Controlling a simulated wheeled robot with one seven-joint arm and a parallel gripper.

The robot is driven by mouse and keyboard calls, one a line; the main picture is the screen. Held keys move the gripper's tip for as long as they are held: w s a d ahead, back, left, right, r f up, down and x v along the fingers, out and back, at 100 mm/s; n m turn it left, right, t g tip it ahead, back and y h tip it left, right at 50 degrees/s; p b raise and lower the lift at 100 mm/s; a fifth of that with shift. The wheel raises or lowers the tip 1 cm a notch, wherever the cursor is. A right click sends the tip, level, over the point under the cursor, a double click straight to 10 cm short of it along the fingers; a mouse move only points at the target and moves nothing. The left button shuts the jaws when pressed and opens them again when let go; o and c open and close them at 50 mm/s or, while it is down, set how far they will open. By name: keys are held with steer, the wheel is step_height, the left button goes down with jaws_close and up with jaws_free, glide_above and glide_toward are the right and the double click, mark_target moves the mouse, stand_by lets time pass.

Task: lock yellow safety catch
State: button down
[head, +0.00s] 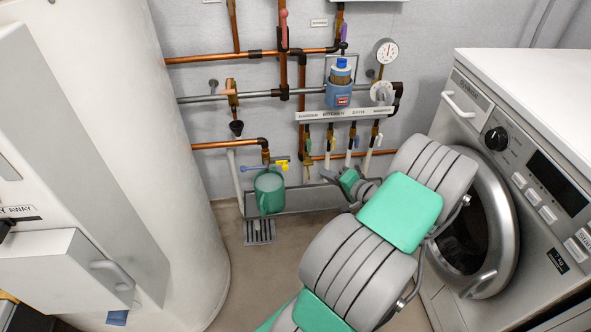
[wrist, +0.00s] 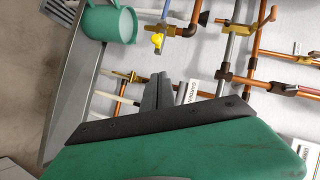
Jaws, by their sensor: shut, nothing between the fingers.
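A blue lever (head: 253,168) extends left from the same tap. In the wrist view the yellow catch (wrist: 158,40) lies beyond my fingers, toward the top. My gripper (head: 327,174) is to the right of the catch in the head view and apart from it. In the wrist view my gripper (wrist: 161,77) has its two grey fingers together, with nothing between them. I cannot tell the catch's lock position.
A grey trough (head: 310,199) runs along the wall beneath labelled valves. Copper pipes (head: 210,58), a blue-topped filter (head: 340,75) and a gauge (head: 387,51) crowd the wall. A white tank stands left, and a washing machine (head: 500,150) right. Floor shows between them.

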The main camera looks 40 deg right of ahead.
steer(key=b, duration=0.4)
glide_toward(286, 164)
steer(key=w+d, duration=0.2)
steer(key=d, duration=0.1)
steer(key=w+a, duration=0.1)
steer(key=w+a+f, duration=0.1)
steer(key=shift+w+a+f+b, duration=0.25)
steer(key=shift+b, duration=0.1)
